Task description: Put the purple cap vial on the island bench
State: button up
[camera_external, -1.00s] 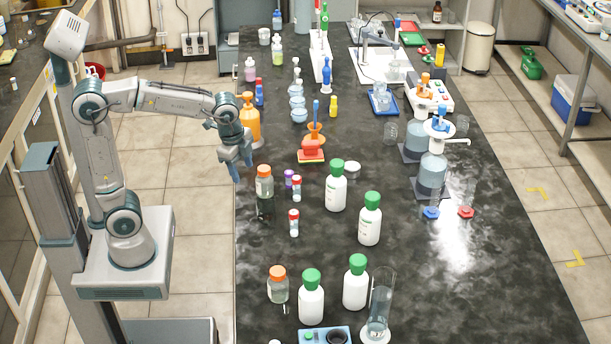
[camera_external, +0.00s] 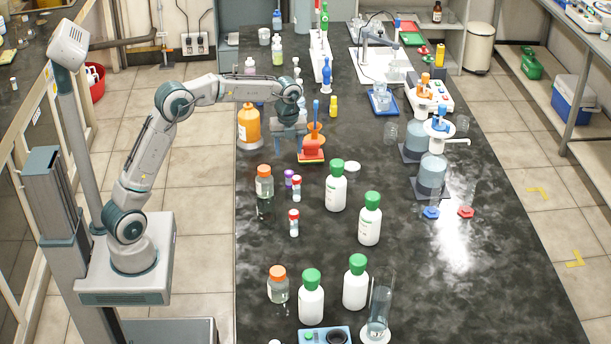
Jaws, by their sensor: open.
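The purple cap vial (camera_external: 289,179) stands upright on the dark island bench (camera_external: 320,236), between an orange-capped bottle and a red-capped vial. My gripper (camera_external: 288,158) is open and empty above the bench, pointing down.
An orange-capped bottle (camera_external: 264,188) stands left of the vial. Red-capped vials (camera_external: 296,188) stand close on its right and in front. The front right of the bench is clear.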

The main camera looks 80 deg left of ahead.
aim_at(289, 172)
jog(key=f, duration=1.1)
jog(key=shift+d, duration=0.2)
jog(key=shift+c, duration=0.2)
grip_shut()
jog(key=shift+r, duration=0.1)
